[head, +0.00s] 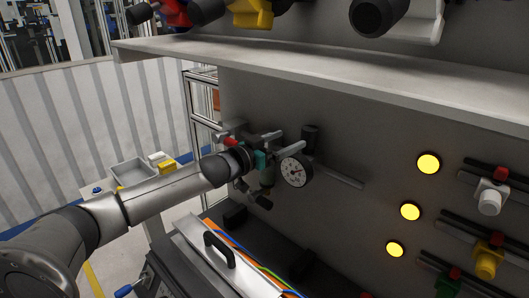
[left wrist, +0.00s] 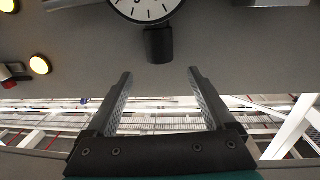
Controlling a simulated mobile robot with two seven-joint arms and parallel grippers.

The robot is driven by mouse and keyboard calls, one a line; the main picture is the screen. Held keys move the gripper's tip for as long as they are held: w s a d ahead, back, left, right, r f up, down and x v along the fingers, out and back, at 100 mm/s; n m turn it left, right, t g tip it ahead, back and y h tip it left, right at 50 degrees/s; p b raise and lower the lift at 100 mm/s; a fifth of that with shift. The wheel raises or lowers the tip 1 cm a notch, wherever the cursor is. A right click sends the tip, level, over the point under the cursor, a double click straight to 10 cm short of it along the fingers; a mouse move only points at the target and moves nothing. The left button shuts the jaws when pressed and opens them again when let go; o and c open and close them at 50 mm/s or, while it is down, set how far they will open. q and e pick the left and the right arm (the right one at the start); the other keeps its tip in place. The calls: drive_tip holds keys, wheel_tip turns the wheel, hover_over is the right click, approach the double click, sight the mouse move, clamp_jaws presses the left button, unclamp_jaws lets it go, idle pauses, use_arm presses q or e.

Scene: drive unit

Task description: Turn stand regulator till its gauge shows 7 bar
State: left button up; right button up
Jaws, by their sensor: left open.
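The regulator's round white gauge (head: 296,171) is on the grey panel in the head view. Its needle is too small to read there. A black knob (head: 310,136) stands just above the gauge. In the left wrist view the gauge (left wrist: 146,8) is upside down and cut off by the top edge, with the knob (left wrist: 159,45) below it in the picture. My left gripper (left wrist: 160,74) is open and empty. Its fingertips are apart from the knob, which lies ahead between their lines. In the head view this gripper (head: 281,143) is left of the knob. My right gripper is not in view.
A pale shelf (head: 330,75) juts out above the regulator. A cover with a black handle (head: 219,249) and coloured cables lie below. Lit yellow lamps (head: 410,211) and several small valve-like parts (head: 489,202) are on the right. The panel between gauge and lamps is mostly clear.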

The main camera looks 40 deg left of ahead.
use_arm(q)
drive_tip(key=b+v, duration=0.1)
drive_tip(key=v, duration=0.5)
drive_tip(key=shift+s, duration=0.4)
drive_tip(key=shift+a, duration=0.1)
idle(0.6)
